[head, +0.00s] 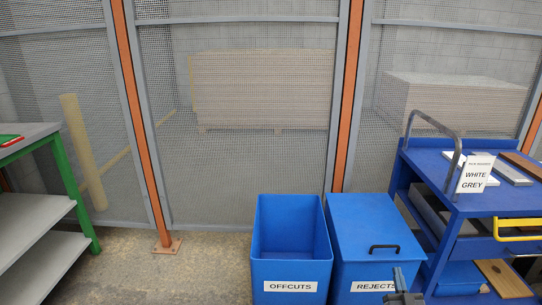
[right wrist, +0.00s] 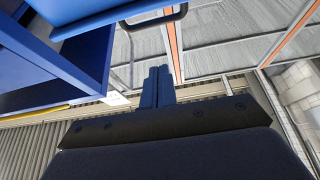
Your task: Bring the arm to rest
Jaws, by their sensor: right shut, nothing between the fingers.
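My right gripper (head: 402,284) shows at the bottom edge of the head view, in front of the right side of the blue REJECTS bin (head: 350,240). In the right wrist view its two dark fingers (right wrist: 157,82) are together with nothing between them. The REJECTS bin has its lid closed, with a black handle on top. The blue OFFCUTS bin (head: 266,235) beside it is open at the top, and the part of its inside that shows looks empty. My left gripper is not in view.
A green-legged bench (head: 38,208) stands at left. Mesh fencing (head: 235,160) closes the back. Floor is clear left of the bins.

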